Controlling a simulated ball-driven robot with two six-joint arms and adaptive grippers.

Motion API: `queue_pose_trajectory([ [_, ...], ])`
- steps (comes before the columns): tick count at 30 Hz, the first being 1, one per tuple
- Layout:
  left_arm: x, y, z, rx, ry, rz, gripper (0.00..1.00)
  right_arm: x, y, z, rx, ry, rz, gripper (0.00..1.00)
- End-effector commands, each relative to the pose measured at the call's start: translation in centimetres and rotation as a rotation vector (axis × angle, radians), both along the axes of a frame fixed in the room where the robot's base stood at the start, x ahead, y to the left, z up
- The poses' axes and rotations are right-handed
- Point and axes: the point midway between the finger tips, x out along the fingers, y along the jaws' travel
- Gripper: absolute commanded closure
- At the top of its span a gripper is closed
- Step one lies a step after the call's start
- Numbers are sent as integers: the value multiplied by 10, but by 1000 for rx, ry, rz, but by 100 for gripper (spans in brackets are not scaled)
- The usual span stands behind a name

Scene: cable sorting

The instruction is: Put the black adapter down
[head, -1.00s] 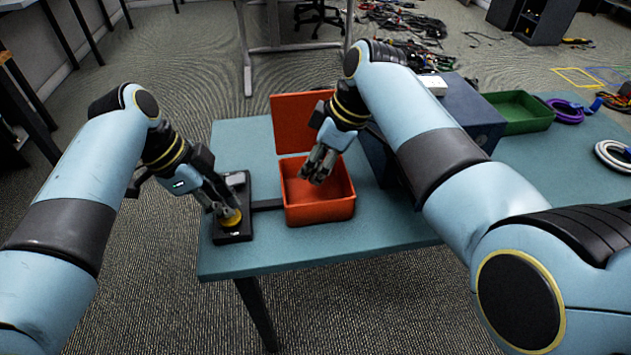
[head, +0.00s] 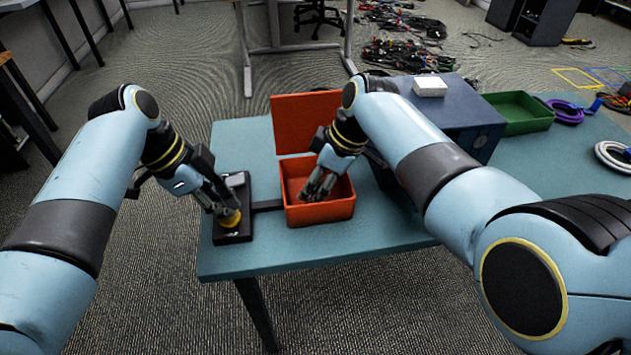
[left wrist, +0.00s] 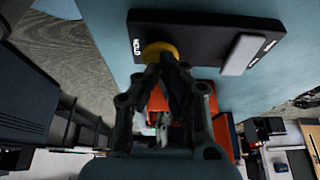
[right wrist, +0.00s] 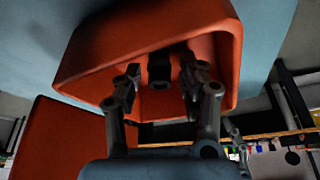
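The black adapter (right wrist: 160,70) is in the orange box (head: 320,213), between the fingers of my right gripper (right wrist: 160,72). In the right wrist view, gaps show between it and the spread fingers. I cannot tell whether it touches the box floor. In the head view my right gripper (head: 314,192) reaches down into the box and the adapter is hidden. The box lid (head: 300,125) stands open at the back. My left gripper (head: 228,206) has its fingers together on the yellow button (left wrist: 158,50) of a black base (left wrist: 190,32), left of the box.
A dark blue box (head: 462,112) with a white block (head: 430,87) on top stands right of the orange box, behind my right arm. A green tray (head: 515,125), a purple cable coil (head: 566,110) and a white coil (head: 612,152) lie further right. The front table area is clear.

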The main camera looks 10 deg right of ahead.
Motion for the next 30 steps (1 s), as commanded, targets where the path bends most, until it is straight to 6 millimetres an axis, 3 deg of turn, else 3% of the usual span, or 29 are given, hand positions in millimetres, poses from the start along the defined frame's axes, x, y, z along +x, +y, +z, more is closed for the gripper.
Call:
queue_pose_trajectory([
  [11, -1, 0, -1, 1, 3, 0, 100, 0, 0, 7, 0, -2, 1, 56],
  [17, -1, 0, -1, 1, 3, 0, 100, -5, -12, 38, 0, -4, -2, 56],
  [24, -1, 0, -1, 1, 3, 0, 100, -13, -32, 89, 0, -3, -1, 56],
  [30, -1, 0, -1, 1, 3, 0, 100, -17, -41, 113, 1, -1, 0, 56],
])
